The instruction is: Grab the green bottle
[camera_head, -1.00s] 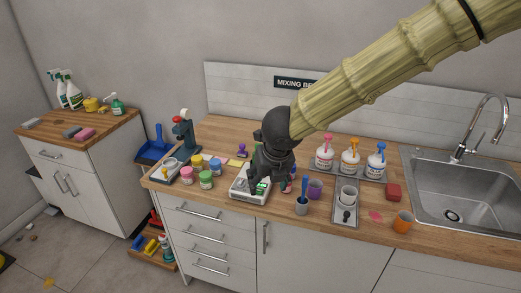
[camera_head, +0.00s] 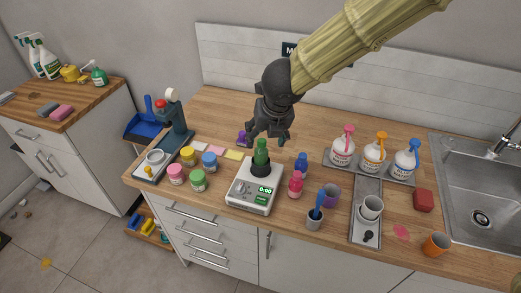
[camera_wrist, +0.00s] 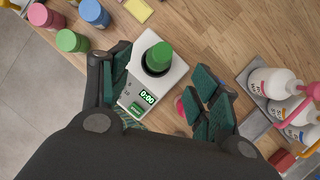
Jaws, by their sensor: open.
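A green bottle (camera_head: 261,152) with a dark lower part stands upright on the white scale (camera_head: 240,198). In the wrist view the green bottle (camera_wrist: 159,55) is seen from above, on the scale (camera_wrist: 176,72) whose display reads 0:00. My gripper (camera_head: 267,134) is above the bottle in the head view, with its fingers spread and empty. In the wrist view my gripper (camera_wrist: 162,82) has a padded finger on each side of the scale, with the bottle between them in the picture and a little beyond the tips. I see no contact with the bottle.
Small pink (camera_head: 295,184) and blue (camera_head: 301,162) bottles stand right of the scale, near a purple cup (camera_head: 330,195). Several paint jars, including a green one (camera_head: 198,181), stand left. Pump bottles (camera_head: 374,154) stand at the back right. A green soap bottle (camera_head: 99,76) is on the side counter.

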